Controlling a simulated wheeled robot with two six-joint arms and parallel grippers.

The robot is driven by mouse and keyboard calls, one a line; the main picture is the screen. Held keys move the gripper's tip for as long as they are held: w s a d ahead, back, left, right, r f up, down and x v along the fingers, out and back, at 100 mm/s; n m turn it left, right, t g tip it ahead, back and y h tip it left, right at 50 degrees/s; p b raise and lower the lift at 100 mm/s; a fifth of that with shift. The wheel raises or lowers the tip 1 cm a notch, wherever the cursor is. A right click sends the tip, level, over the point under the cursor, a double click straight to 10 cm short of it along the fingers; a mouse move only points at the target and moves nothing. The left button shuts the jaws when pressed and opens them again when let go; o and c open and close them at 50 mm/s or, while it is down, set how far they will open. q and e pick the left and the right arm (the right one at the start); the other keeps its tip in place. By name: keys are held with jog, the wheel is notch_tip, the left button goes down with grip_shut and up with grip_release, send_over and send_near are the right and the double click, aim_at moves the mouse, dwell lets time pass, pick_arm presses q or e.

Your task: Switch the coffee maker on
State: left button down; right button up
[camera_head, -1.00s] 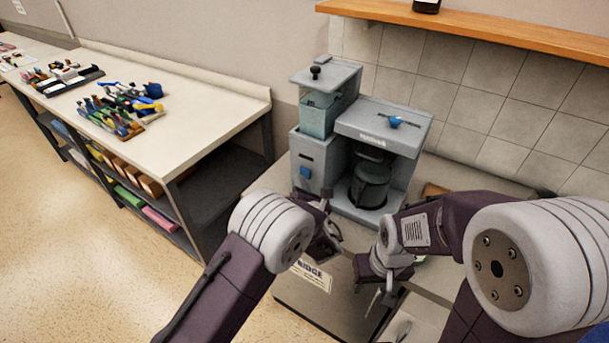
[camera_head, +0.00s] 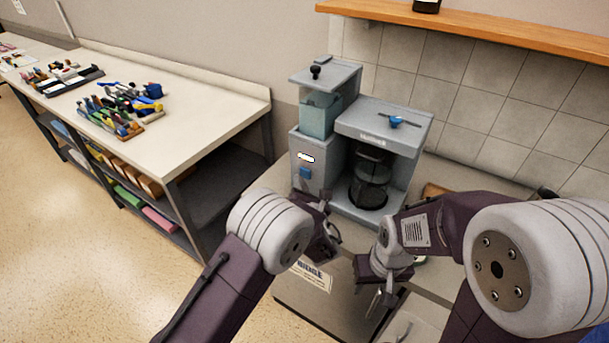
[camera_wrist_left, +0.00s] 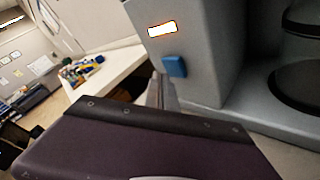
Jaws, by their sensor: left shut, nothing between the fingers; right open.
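The grey coffee maker (camera_head: 385,130) stands on the counter against the tiled wall. Its front left panel has a lit, whitish-yellow indicator (camera_head: 306,158) above a blue switch (camera_head: 305,173). The left wrist view also shows the lit indicator (camera_wrist_left: 162,29) and the blue switch (camera_wrist_left: 174,67). A dark glass carafe (camera_head: 370,185) sits in its bay. My left gripper (camera_head: 312,198) is shut and empty, just below the blue switch; in the left wrist view its fingertips (camera_wrist_left: 160,78) are close to the switch, contact unclear. My right gripper (camera_head: 376,300) is open and empty, low in front of the counter.
A long workbench (camera_head: 215,115) with tools and racks runs along the left, with shelves beneath. A wooden shelf (camera_head: 480,33) is on the wall above. A fridge (camera_head: 330,300) with a label stands under the counter.

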pick_arm(q)
jog(key=shift+s+a, duration=0.15)
jog(key=shift+s, duration=0.1)
jog(key=s+a, duration=0.3)
jog(key=s, duration=0.2)
jog(key=shift+a, duration=0.25)
jog(key=shift+w, duration=0.1)
